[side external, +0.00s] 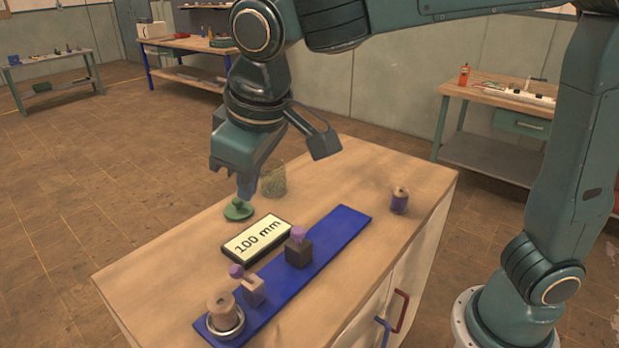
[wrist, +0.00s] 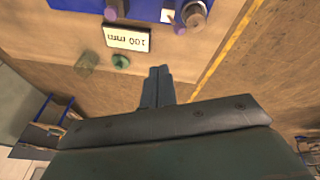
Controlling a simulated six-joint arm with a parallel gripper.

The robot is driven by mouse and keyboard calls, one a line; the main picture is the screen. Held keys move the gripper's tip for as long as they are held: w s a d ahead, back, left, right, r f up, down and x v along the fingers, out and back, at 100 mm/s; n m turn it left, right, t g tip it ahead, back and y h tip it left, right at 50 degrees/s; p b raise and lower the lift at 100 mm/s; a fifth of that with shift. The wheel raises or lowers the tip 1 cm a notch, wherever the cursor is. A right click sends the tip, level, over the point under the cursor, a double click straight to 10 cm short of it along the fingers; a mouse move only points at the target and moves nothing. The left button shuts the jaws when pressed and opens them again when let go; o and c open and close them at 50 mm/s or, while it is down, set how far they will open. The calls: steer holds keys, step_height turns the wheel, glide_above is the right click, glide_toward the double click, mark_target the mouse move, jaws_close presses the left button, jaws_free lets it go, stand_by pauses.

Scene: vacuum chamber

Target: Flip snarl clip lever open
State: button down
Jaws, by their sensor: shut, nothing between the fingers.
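My gripper (side external: 246,190) is shut and empty, pointing down over the back-left part of the bench; its fingers also show in the wrist view (wrist: 158,72). A blue strip (side external: 337,228) carries a dark block with a purple knob (side external: 298,251), a paler block with a purple knob (side external: 252,291) and a wooden spool in a metal ring (side external: 222,314). I cannot tell which part is the snarl clip or its lever. In the wrist view the strip (wrist: 147,10) is at the top, ahead of my fingers and apart from them.
A "100 mm" sign (side external: 256,238) lies between the strip and a green knobbed piece (side external: 238,209), which is close to my fingertips in the side view. A mesh cylinder (side external: 273,180) stands behind.

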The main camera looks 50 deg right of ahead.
steer(key=shift+s+a+r, duration=0.15)
steer(key=shift+a+r, duration=0.05)
steer(key=shift+r, duration=0.25)
steer(key=shift+s+a+r, duration=0.15)
steer(key=shift+r, duration=0.3)
steer(key=s+d+m, duration=0.1)
steer(key=s+d, duration=0.2)
steer(key=d, duration=0.5)
steer(key=s+d+m, duration=0.1)
steer(key=s+d, duration=0.2)
steer(key=d, duration=0.4)
steer(key=s+d+f+m+t, duration=0.1)
steer(key=s+d+f, duration=0.1)
steer(key=s, duration=0.3)
steer(key=s+d+f+m+t, duration=0.1)
steer(key=s+d+f, duration=0.1)
steer(key=s+d, duration=0.3)
steer(key=shift+s+f+y, duration=0.3)
steer(key=shift+s, duration=0.05)
